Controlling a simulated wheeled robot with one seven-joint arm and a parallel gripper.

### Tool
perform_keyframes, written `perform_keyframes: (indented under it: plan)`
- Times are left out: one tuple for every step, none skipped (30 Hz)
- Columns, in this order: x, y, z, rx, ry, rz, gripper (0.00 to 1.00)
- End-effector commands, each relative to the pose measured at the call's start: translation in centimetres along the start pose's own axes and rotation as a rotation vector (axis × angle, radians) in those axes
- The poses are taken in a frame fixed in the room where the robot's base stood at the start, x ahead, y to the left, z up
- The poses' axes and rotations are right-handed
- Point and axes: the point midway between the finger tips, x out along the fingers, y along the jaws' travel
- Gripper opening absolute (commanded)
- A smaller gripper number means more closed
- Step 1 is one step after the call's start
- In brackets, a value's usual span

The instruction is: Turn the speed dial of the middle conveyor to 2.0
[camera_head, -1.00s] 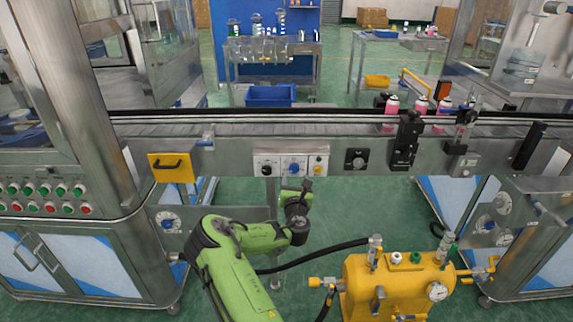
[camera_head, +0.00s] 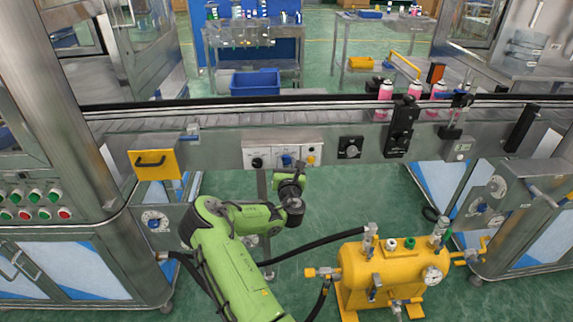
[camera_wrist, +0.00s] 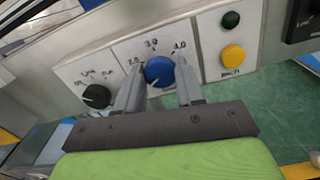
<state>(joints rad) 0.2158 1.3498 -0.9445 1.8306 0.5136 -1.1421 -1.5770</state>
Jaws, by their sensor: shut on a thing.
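The blue speed dial (camera_head: 287,160) sits on a light control panel on the front of the middle conveyor (camera_head: 220,143). The wrist view shows the same dial (camera_wrist: 159,70) close up, with 2.0 printed at its left, 3.0 above and 4.0 at its right. My gripper (camera_wrist: 160,82) is shut on the dial, one finger on each side. A small white mark shows low on the dial, but its exact reading is unclear. In the head view my gripper (camera_head: 291,170) is at the panel, below the dial, its fingertips hard to make out.
A black knob (camera_wrist: 96,96) is left of the dial; green (camera_wrist: 231,20) and yellow (camera_wrist: 232,55) buttons are to its right. A yellow tank (camera_head: 385,270) with hoses stands low on the right. Pink cans (camera_head: 385,92) stand on the conveyor.

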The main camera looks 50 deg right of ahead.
Motion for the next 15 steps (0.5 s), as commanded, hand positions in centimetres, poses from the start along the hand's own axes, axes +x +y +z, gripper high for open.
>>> perform_keyframes:
  plan:
    - [0.00, 0.01, 0.01, 0.001, 0.000, 0.000, 0.07]
    - [0.00, 0.01, 0.01, 0.002, 0.000, 0.000, 0.07]
    - [0.00, 0.00, 0.01, 0.005, 0.000, 0.000, 0.07]
    - [0.00, 0.00, 0.02, 0.009, 0.000, 0.000, 0.07]
    - [0.00, -0.01, 0.02, 0.014, 0.000, 0.000, 0.07]
    - [0.00, -0.01, 0.03, 0.022, 0.000, 0.000, 0.07]
    - [0.00, -0.02, 0.04, 0.030, -0.001, 0.000, 0.07]
    - [0.00, -0.03, 0.05, 0.039, -0.001, 0.000, 0.07]
    - [0.00, -0.04, 0.07, 0.055, -0.001, 0.000, 0.07]
    - [0.01, -0.05, 0.08, 0.069, -0.001, -0.001, 0.07]
    - [0.01, -0.05, 0.09, 0.084, -0.001, -0.001, 0.07]
    - [0.01, -0.06, 0.09, 0.108, -0.001, -0.001, 0.07]
    - [0.01, -0.06, 0.08, 0.127, -0.001, -0.001, 0.07]
    - [0.01, -0.06, 0.08, 0.149, -0.001, -0.001, 0.07]
    - [0.01, -0.07, 0.09, 0.178, -0.001, -0.001, 0.07]
